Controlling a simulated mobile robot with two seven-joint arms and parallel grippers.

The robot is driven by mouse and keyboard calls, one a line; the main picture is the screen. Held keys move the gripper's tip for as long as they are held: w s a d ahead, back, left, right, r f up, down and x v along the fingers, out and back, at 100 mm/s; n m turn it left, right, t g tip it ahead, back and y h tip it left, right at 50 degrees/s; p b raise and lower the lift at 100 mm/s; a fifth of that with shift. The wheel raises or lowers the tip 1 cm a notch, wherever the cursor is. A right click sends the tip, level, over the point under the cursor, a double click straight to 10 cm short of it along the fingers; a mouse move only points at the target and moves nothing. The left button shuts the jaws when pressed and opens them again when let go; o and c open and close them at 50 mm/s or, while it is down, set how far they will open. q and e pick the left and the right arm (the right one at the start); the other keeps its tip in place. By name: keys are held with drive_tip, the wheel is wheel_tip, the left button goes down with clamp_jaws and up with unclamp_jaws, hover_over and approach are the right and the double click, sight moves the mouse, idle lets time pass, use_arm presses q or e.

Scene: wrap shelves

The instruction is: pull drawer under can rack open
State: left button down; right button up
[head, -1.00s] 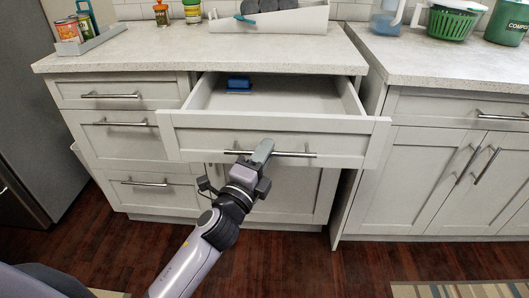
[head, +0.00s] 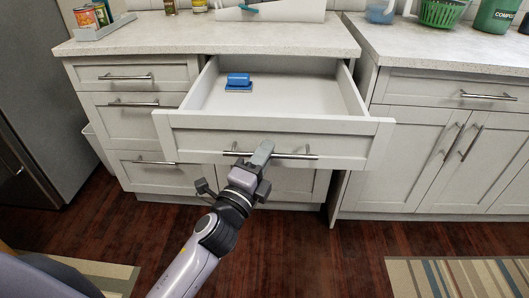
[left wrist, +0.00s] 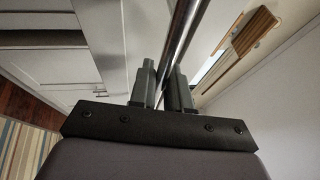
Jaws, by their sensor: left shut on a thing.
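The wide white drawer (head: 285,138) under the middle of the left counter stands well open, its inside visible from above. A white rack (head: 270,12) stands on the counter above it, cut by the top edge. The drawer has a horizontal metal bar handle (head: 292,156). My left gripper (head: 262,152) is shut on this handle, near its middle. In the left wrist view the bar handle (left wrist: 182,35) runs between the two fingers (left wrist: 163,88). My right gripper is not in view.
A blue object (head: 238,82) lies in the open drawer. A grey tray (head: 105,28) with cans stands at the counter's left end. A narrower drawer (head: 125,75) at left is shut. Cabinet doors (head: 430,150) stand right. Dark wood floor (head: 320,255) is clear in front.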

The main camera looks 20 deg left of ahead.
use_arm(q)
drive_tip(key=shift+s, duration=0.1)
idle(0.3)
drive_tip(key=c, duration=1.4)
unclamp_jaws()
drive_tip(key=shift+c, duration=0.2)
drive_tip(key=v, duration=0.7)
drive_tip(key=shift+b, duration=0.4)
drive_tip(key=shift+s, duration=0.1)
drive_tip(key=s+a+f+n+g, duration=0.1)
drive_tip(key=s+f+n+g, duration=0.4)
drive_tip(key=s+f+n, duration=0.5)
drive_tip(key=s+f+n+g, duration=0.5)
drive_tip(key=f+n, duration=0.3)
drive_tip(key=f, duration=0.5)
wheel_tip(320, 180, up, 15)
drive_tip(key=a+p, duration=0.1)
drive_tip(key=p, duration=1.6)
drive_tip(key=shift+s+a+t, duration=0.2)
drive_tip(key=shift+a+t, duration=0.1)
